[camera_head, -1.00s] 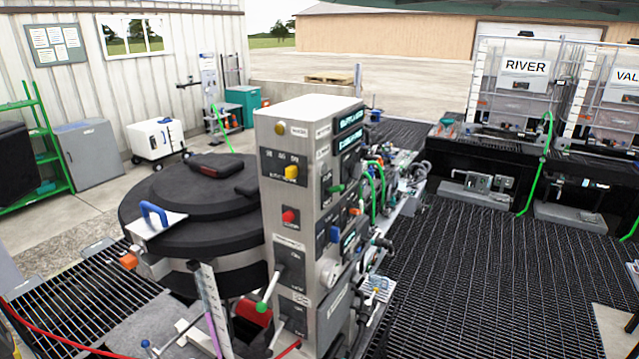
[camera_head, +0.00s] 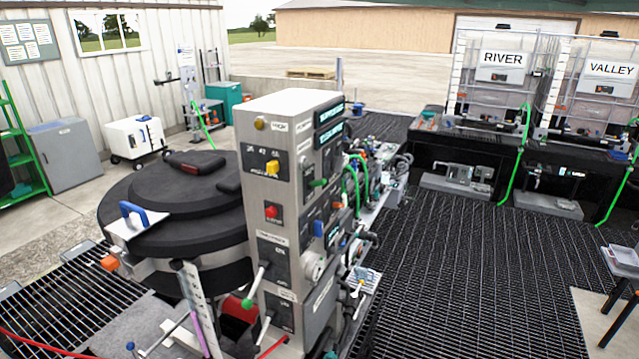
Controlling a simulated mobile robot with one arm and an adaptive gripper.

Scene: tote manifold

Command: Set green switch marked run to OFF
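A grey control cabinet (camera_head: 272,215) stands upright in the middle of the camera_head view. A small green switch handle (camera_head: 318,183) sticks out from its narrow right-hand face, which is seen at a steep angle. A lever with a green knob (camera_head: 248,303) is low on the front face and points down and left. The labels beside both are too small to read, so I cannot tell which is marked run or how it is set. My gripper is not in view.
The front face also has a yellow knob (camera_head: 272,167) and a red button (camera_head: 271,211). A large black round vessel (camera_head: 180,205) stands close on the left. Hoses and fittings crowd the cabinet's right side. Dark grating (camera_head: 465,260) further right is largely clear.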

